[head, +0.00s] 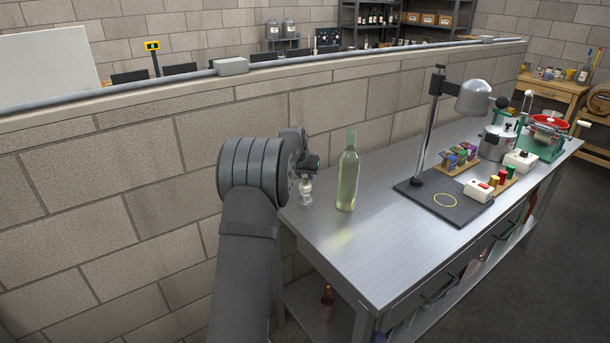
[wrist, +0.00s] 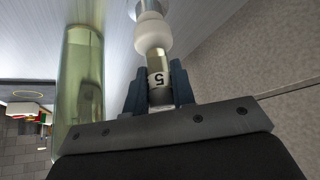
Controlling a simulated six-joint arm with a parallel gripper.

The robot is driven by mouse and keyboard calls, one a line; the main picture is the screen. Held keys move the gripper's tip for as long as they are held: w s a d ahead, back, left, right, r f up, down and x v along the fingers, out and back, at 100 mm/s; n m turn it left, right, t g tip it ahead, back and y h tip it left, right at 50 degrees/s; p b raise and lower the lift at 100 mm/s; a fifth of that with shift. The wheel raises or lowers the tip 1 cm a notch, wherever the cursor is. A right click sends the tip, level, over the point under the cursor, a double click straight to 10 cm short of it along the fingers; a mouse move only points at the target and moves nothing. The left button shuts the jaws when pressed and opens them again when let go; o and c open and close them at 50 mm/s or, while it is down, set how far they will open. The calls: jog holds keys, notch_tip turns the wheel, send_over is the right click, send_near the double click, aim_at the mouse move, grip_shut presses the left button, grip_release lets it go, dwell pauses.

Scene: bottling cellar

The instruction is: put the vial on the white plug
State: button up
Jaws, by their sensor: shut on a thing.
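My gripper (wrist: 156,88) is shut on a vial (wrist: 159,68) with a white label marked 5. The vial's far end meets a rounded white plug (wrist: 153,35) in the wrist view. I cannot tell whether the two touch or only line up. In the head view my gripper (head: 309,172) is at the near left end of the steel bench, just above the white plug (head: 305,193), which stands on the bench top. My own arm and fingers hide most of the vial there.
A tall green glass bottle (head: 347,178) stands close to the right of my gripper, and it also shows in the wrist view (wrist: 78,85). A block wall (head: 180,160) runs behind the bench (head: 365,265).

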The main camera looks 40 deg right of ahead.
jog(key=o, duration=1)
jog(key=shift+f, duration=0.15)
jog(key=shift+r, duration=0.35)
jog(key=v, duration=1.1)
jog(key=shift+s+a+r, duration=0.1)
jog(key=shift+a+r, duration=0.05)
jog(key=shift+r, duration=0.1)
